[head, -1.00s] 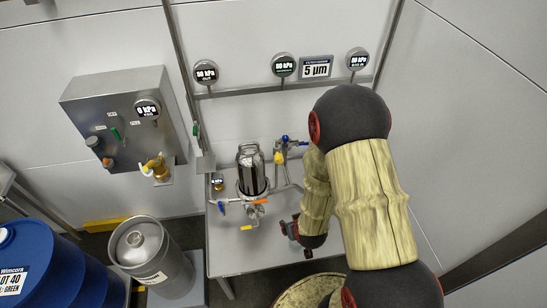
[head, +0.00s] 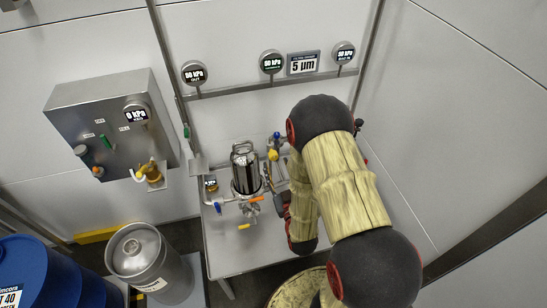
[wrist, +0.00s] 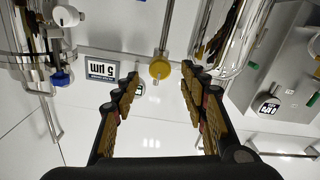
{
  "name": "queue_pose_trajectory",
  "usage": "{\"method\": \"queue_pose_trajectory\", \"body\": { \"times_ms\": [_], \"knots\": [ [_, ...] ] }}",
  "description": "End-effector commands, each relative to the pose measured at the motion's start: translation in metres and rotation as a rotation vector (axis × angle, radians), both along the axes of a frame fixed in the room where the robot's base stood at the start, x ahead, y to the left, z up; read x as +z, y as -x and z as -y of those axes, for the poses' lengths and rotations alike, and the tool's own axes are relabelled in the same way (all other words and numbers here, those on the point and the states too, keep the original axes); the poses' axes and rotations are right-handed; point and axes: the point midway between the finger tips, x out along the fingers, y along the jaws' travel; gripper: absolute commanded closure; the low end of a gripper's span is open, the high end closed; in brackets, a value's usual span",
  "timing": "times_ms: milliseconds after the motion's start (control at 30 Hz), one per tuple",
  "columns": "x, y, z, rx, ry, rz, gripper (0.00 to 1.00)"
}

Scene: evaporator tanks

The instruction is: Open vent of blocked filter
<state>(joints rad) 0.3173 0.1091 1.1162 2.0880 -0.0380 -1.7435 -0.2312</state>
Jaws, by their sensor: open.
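A shiny steel filter housing (head: 245,172) stands on the grey table, left of my arm. Near its base are a blue handle (head: 218,208), an orange handle (head: 256,199) and a yellow handle (head: 244,226). Behind it to the right is a valve with a yellow knob (head: 273,154) and a blue part. In the wrist view my gripper (wrist: 160,82) is open and empty. A yellow knob (wrist: 160,68) shows beyond its fingertips. My arm hides the table's right side.
Round gauges (head: 271,62) and a 5 µm sign (head: 303,63) are on the wall. A steel control box (head: 110,125) hangs at left. A metal keg (head: 140,262) and blue drums (head: 35,265) stand at lower left. The table front (head: 235,262) is clear.

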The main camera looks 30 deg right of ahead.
Motion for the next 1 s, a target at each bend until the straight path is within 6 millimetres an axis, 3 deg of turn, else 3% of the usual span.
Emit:
{"method": "queue_pose_trajectory", "body": {
  "times_ms": [200, 400, 700, 1000],
  "knots": [
    [0.0, -0.033, 0.009, 0.0, 0.0, 0.001, 0.57],
    [-0.001, -0.049, 0.014, 0.001, -0.001, -0.001, 0.57],
    [0.0, -0.051, 0.015, 0.0, -0.001, -0.001, 0.57],
    [0.0, -0.051, 0.015, 0.0, -0.001, -0.001, 0.73]
  ]
}}
